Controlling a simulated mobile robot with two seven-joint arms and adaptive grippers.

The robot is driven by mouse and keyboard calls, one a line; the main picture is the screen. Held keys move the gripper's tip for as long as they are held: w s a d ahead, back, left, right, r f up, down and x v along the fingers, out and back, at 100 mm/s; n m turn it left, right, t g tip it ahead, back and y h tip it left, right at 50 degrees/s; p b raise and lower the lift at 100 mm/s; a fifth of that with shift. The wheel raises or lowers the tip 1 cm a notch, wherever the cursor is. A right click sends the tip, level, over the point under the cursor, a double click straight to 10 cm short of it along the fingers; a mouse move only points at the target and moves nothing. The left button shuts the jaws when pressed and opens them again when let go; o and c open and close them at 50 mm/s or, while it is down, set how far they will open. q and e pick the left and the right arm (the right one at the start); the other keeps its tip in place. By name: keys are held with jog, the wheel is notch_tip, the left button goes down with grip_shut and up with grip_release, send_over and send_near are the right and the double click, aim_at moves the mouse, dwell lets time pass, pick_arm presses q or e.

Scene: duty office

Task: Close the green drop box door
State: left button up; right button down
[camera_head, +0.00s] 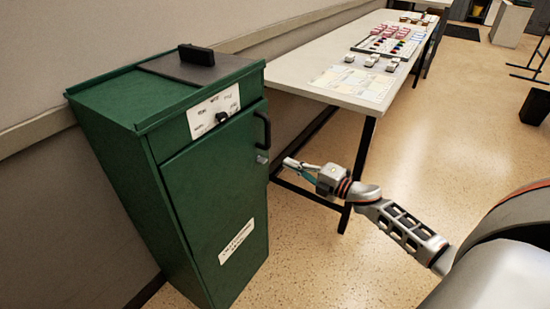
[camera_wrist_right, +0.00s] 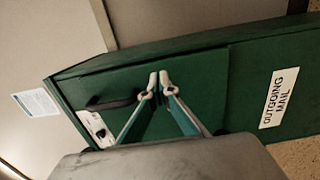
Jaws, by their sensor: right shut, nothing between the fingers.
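The green drop box (camera_head: 120,140) stands against the wall at the left in the head view. Its green front door (camera_head: 210,190) looks flush or nearly flush with the box; I cannot tell whether a small gap is left. The door has a black handle (camera_head: 267,130) at its upper right edge and a white label (camera_head: 237,241) low down. My right gripper (camera_head: 287,162) is just right of the door's edge, below the handle. In the wrist view its fingertips (camera_wrist_right: 159,82) meet in front of the green front, with nothing between them; contact is unclear. My left gripper is not in view.
A long table (camera_head: 300,70) with papers and small items stands right of and behind the box, its dark leg (camera_head: 362,150) behind my right arm. Open floor (camera_head: 300,250) lies in front of the box. A dark bin (camera_head: 536,106) stands far right.

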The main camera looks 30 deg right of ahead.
aim_at(268, 154)
jog(key=x, duration=0.5)
jog(key=shift+w, duration=0.1)
jog(key=shift+w+a+b, duration=0.2)
jog(key=shift+w+b, duration=0.1)
jog(key=shift+w, duration=0.15)
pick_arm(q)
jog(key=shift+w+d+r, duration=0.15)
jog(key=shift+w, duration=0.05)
